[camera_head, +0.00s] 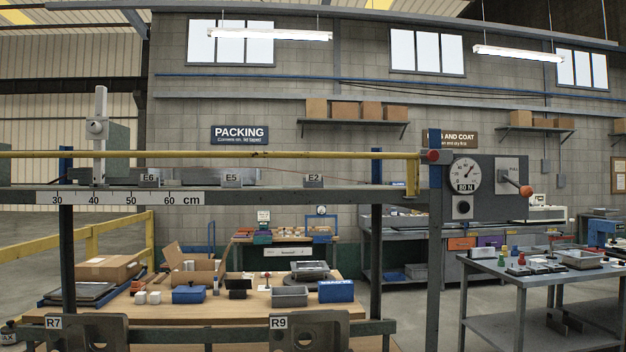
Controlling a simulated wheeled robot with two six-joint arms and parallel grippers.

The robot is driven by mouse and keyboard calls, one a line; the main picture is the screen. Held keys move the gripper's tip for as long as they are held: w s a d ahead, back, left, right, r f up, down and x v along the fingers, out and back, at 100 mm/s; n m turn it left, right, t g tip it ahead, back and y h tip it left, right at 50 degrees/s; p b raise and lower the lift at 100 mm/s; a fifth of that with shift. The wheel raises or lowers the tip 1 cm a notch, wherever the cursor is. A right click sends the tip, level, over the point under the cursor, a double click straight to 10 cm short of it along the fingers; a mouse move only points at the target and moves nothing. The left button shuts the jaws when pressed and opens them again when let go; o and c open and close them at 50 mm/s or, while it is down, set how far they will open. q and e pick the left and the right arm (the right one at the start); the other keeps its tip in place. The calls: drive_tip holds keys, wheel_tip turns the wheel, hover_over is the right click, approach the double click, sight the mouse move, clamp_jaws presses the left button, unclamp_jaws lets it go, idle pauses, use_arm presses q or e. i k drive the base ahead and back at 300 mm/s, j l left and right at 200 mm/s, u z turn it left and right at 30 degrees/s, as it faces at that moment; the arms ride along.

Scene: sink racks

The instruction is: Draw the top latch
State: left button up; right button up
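Neither of my grippers shows in the head view. A dark grey panel on the right end of the rack carries a round dial (466,175) marked "80 N" and a plate marked PULL (512,168). An orange-tipped handle (524,190) sticks out beside that plate. A yellow bar (220,154) runs level along the rack's upper shelf and ends at a red knob (432,156) by the right post. I cannot tell for certain which of these is the top latch.
The upper shelf (340,196) bears a centimetre scale and tags E6, E5 and E2. Grey plates with holes, tagged R7 (88,332) and R9 (308,330), stand low in front. A wooden table (240,310) with boxes lies behind; a grey table (545,275) stands right.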

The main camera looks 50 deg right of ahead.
sight(432, 155)
drive_tip(key=z, duration=2.25)
drive_tip(key=j+u, duration=0.1)
drive_tip(key=u, duration=1.15)
drive_tip(key=z, duration=1.3)
drive_tip(key=k, duration=0.05)
